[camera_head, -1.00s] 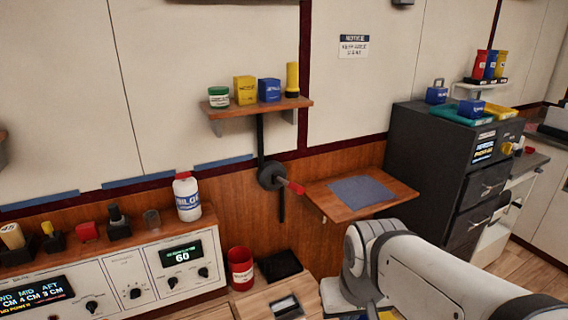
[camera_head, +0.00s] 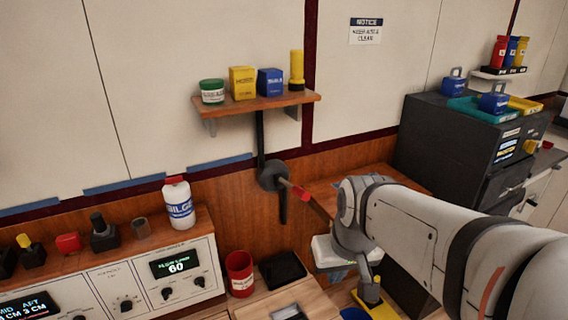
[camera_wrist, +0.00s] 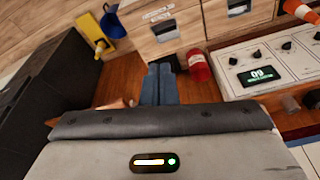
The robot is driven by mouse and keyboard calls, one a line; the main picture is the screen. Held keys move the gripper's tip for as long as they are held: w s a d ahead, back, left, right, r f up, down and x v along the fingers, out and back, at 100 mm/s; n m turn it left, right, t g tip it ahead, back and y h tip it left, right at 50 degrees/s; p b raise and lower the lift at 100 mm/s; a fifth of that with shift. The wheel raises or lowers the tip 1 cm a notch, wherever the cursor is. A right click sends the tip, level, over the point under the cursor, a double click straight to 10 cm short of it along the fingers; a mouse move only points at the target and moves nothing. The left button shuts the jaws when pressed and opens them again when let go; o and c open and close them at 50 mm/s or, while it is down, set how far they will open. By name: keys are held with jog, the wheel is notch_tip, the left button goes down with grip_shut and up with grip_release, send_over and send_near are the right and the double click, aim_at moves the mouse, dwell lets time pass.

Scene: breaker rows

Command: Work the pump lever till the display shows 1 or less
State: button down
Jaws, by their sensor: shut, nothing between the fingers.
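The pump lever (camera_head: 297,191) is a rod with a red grip. It sticks out right and slightly down from a dark round hub (camera_head: 272,175) on the wooden wall panel. A small panel display (camera_head: 176,263) reads 60; it also shows upside down in the wrist view (camera_wrist: 262,76). A wider display (camera_head: 30,306) at lower left shows centimetre readings and is cut off. My gripper (camera_wrist: 162,64) is shut and empty, its blue-grey fingers pointing away from the wrist camera. In the head view it is below and right of the red grip, apart from it. The lever is not clear in the wrist view.
A shelf (camera_head: 258,103) with small containers hangs above the lever. A white bottle (camera_head: 178,203) stands on the panel, and a red can (camera_head: 240,273) below. A wooden ledge (camera_head: 385,178) and dark cabinet (camera_head: 440,140) lie right. A yellow object (camera_head: 376,303) is beneath my arm.

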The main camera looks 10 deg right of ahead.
jog(key=w+d+r+t+y+p, duration=0.1)
jog(key=w+r, duration=0.2)
jog(key=w, duration=0.7)
jog(key=w+d+r+n+t+y+p, duration=0.1)
jog(key=w+d+r, duration=0.1)
jog(key=w, duration=0.8)
jog(key=w+d+r+n+y+p, duration=0.1)
jog(key=w+r, duration=0.3)
jog(key=w, duration=0.7)
jog(key=shift+d+r+t+p, duration=0.25)
jog(key=shift+d+t+p, duration=0.15)
jog(key=p, duration=0.2)
send_over(302, 189)
jog(key=d, duration=0.2)
notch_tip(302, 189, down, 8)
jog(key=f, duration=0.2)
jog(key=s+f, duration=0.1)
jog(key=shift+s+a+f, duration=0.1)
jog(key=shift+a+f, duration=0.05)
jog(key=shift+a, duration=0.25)
jog(key=shift+s+f, duration=0.1)
jog(key=shift+f, duration=0.4)
